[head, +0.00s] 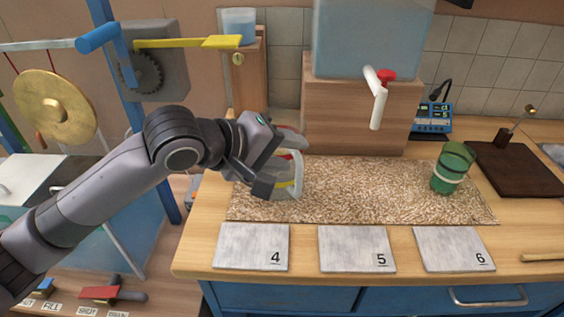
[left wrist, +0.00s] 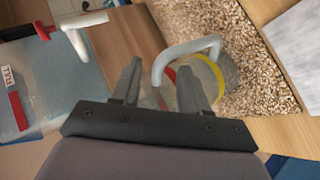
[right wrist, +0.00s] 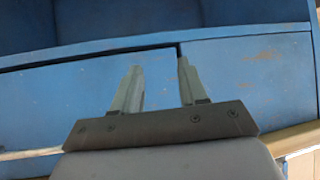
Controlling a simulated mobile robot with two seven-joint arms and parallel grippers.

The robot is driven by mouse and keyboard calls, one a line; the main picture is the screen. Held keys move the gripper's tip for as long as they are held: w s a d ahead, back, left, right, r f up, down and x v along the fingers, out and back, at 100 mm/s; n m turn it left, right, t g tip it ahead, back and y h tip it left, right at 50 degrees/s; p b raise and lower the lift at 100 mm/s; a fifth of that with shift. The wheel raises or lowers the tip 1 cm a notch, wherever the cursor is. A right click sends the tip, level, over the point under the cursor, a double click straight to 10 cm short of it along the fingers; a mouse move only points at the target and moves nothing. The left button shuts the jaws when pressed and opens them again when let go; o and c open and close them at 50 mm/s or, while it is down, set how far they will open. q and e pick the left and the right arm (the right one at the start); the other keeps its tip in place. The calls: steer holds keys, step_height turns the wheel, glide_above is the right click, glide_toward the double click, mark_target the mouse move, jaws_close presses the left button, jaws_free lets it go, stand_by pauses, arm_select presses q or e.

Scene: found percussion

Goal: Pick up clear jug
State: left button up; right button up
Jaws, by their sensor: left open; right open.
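The clear jug (head: 288,186) stands on the speckled mat (head: 350,188) at its left end, partly hidden behind my left gripper (head: 280,160). It has a pale handle and yellow and red bands. In the left wrist view the jug's handle (left wrist: 186,52) arches up between and just beyond the fingers of my open left gripper (left wrist: 162,85). The jug's body (left wrist: 226,72) is partly covered by the right-hand finger. I cannot tell whether the fingers touch it. My right gripper (right wrist: 157,85) is open and empty in front of blue drawer fronts.
A water tank (head: 370,40) with a red-and-white tap (head: 378,98) stands on a wooden block behind the mat. A green cup (head: 453,168) is at the mat's right. Tiles numbered 4 (head: 250,246), 5 (head: 356,248) and 6 (head: 453,248) lie along the front.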

arm_select(q)
steer(key=shift+w, duration=0.1)
jaws_close()
